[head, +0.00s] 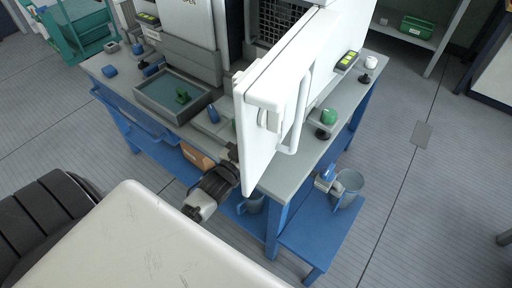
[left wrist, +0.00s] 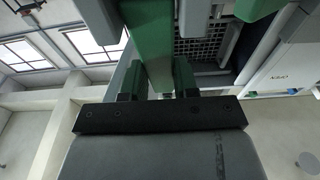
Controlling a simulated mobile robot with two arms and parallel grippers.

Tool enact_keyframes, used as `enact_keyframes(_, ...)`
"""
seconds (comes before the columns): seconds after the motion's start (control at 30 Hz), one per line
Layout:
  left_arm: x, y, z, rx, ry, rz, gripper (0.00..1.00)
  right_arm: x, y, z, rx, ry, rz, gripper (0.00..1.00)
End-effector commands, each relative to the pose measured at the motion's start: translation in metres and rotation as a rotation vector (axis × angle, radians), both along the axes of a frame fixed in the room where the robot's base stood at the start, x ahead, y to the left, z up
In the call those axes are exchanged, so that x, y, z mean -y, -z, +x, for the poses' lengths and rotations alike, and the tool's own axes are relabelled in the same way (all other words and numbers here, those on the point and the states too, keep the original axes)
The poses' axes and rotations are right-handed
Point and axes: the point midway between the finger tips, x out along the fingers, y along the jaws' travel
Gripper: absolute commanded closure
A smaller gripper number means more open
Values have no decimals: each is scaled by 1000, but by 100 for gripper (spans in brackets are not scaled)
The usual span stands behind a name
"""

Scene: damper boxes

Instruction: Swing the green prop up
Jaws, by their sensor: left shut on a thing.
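The green prop (left wrist: 150,45) is a broad green bar that rises between my left gripper's fingers in the left wrist view. In the head view my left gripper (head: 231,152) is at the bench's front edge, just left of a raised white panel (head: 262,130). A small sliver of green shows above the gripper there, but I cannot tell whether it is the prop. The panel and the wrist hide most of that spot. My right gripper is not in view.
The white panel with its handle (head: 303,110) stands over the bench (head: 290,180). A grey tray (head: 150,104) with a green piece sits at the left. A green knob (head: 328,116) is on the right. A bucket (head: 348,186) stands on the low blue shelf.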

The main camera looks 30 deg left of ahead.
Motion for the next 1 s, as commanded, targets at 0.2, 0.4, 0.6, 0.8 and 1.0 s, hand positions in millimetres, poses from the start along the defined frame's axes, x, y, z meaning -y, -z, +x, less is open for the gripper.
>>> enact_keyframes(0.2,-1,3,-6,85,-1,-6,100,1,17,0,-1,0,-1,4)
enact_keyframes(0.4,-1,1,-8,119,-1,-8,100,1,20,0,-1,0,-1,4)
enact_keyframes(0.6,-1,0,-8,126,0,-9,100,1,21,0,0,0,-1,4)
enact_keyframes(0.8,-1,0,-8,125,0,-9,100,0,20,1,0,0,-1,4)
enact_keyframes(1.0,-1,0,-8,124,0,-9,45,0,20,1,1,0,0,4)
